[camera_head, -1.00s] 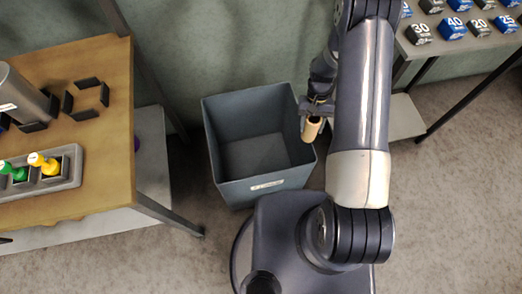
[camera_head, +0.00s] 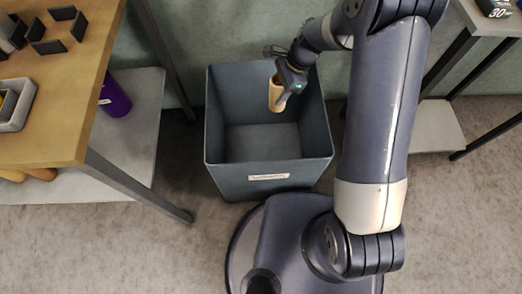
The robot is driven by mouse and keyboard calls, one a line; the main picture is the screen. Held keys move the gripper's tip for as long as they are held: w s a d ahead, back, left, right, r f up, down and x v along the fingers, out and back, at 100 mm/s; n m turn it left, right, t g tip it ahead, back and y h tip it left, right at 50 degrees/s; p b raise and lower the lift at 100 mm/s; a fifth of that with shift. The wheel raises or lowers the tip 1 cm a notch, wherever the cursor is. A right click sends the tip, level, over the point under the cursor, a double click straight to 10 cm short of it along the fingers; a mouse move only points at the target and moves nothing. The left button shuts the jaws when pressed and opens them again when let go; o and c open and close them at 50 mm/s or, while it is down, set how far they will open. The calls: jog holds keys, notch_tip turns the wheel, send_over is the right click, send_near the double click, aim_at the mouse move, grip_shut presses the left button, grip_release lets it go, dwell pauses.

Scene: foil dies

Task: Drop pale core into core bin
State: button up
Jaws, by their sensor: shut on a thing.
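The pale core (camera_head: 277,93) is a tan cylinder, held upright in my gripper (camera_head: 281,84). My gripper is shut on its upper part. In the picture the core shows over the far right part of the core bin's opening; its exact height above the bin cannot be told. The core bin (camera_head: 264,181) is an open grey-blue square bin on the floor with a white label on its front. The part of its floor that shows is bare.
A wooden table (camera_head: 75,110) stands at the left, with a grey shelf (camera_head: 135,150) below it that holds a purple cylinder (camera_head: 114,97). Another table (camera_head: 480,12) with a lower shelf (camera_head: 435,128) stands at the right. My base is just in front of the bin.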

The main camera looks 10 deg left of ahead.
aim_at(271, 102)
jog(key=shift+s+a+f+m+t+b, duration=0.15)
jog(key=shift+a+m+b, duration=0.2)
jog(key=shift+a, duration=0.2)
jog(key=shift+s+a+f+m+t+b, duration=0.15)
jog(key=shift+a+m+b, duration=0.2)
jog(key=shift+a, duration=0.2)
notch_tip(271, 102, down, 6)
jog(key=b, duration=0.5)
jog(key=shift+w+r+b, duration=0.1)
jog(key=shift+r+b, duration=0.05)
jog(key=shift+b, duration=0.2)
jog(key=shift+r, duration=0.1)
jog(key=o, duration=1)
jog(key=shift+o, duration=0.2)
jog(key=shift+r, duration=0.1)
jog(key=p+v, duration=0.3)
jog(key=v, duration=0.7)
jog(key=shift+w+d+r+p, duration=0.1)
jog(key=shift+d+r+p, duration=0.15)
jog(key=shift+p, duration=0.1)
